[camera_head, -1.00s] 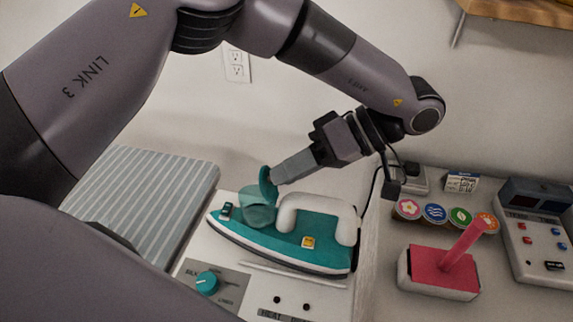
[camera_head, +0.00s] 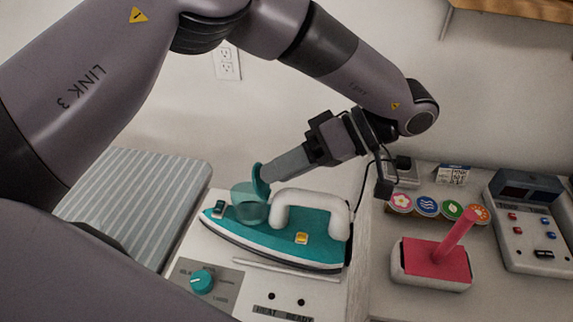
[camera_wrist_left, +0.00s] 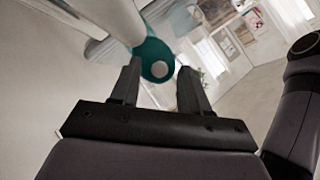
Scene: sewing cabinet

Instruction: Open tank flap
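The teal and white iron (camera_head: 285,240) stands on the cabinet top, its white handle on the right. Its translucent teal tank (camera_head: 248,208) is at the front left of the handle. The round teal tank flap (camera_head: 260,181) stands roughly upright above the tank. My left gripper (camera_head: 270,174) reaches in from the upper right, with its fingertips at the flap. In the left wrist view, the gripper's fingers (camera_wrist_left: 158,86) are spread apart, and the flap (camera_wrist_left: 153,54) shows at the gap between their tips. Whether a finger touches it, I cannot tell. My right gripper is not in view.
A striped grey board (camera_head: 137,208) lies left of the iron. A teal dial (camera_head: 202,281) is in front. To the right are a red-topped block with a lever (camera_head: 437,265), several round colored labels (camera_head: 427,206) and a grey device with buttons (camera_head: 530,225).

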